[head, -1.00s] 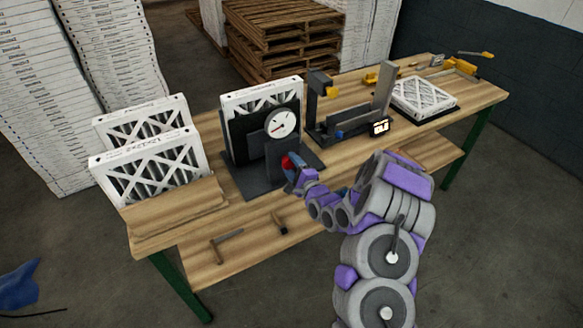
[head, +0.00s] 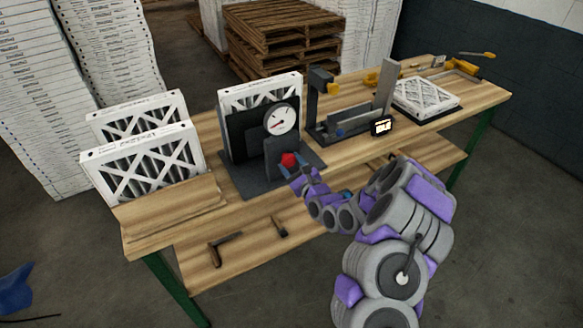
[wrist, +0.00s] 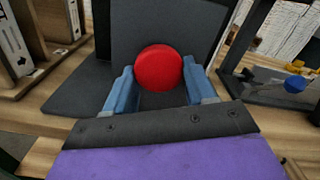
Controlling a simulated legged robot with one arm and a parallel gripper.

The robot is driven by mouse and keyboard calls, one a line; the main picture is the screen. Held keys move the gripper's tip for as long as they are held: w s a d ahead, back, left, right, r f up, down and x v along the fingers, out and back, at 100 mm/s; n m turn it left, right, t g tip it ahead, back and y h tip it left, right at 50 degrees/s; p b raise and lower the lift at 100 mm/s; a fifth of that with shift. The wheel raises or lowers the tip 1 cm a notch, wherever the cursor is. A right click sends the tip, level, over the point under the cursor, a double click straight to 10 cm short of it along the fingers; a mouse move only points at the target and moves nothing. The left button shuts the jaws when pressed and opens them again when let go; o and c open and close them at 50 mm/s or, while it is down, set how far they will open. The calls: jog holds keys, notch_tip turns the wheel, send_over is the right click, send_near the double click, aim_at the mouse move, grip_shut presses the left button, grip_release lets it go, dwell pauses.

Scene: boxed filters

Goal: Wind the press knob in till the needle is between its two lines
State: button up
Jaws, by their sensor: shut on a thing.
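The press is a dark grey stand with a round white gauge (head: 281,118) on top and a red knob (head: 288,159) on its front. A boxed filter (head: 262,91) stands upright in it, behind a dark plate. The gauge's needle seems to point to the lower left; its lines are too small to read. My gripper (head: 297,168) is at the knob, reaching in from the front right. In the wrist view the red knob (wrist: 159,68) sits between the two blue fingers of my gripper (wrist: 158,85), which are shut on its sides.
Two white filters (head: 140,165) stand at the table's left end. Right of the press are a dark fixture (head: 340,125) with a small display (head: 381,126) and a flat filter (head: 425,96). Tools (head: 279,226) lie on the lower shelf. Pallets (head: 285,40) are stacked behind.

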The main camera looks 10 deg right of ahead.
jog(key=shift+f+m, duration=0.35)
jog(key=shift+m, duration=0.25)
jog(key=shift+b, duration=0.3)
jog(key=shift+r, duration=0.1)
jog(key=o, duration=0.9)
jog(key=shift+o, duration=0.5)
jog(key=shift+r, duration=0.15)
jog(key=p+v, duration=0.6)
jog(key=v, duration=1.1)
jog(key=shift+s+p, duration=0.15)
jog(key=shift+p, duration=0.2)
jog(key=shift+d, duration=0.1)
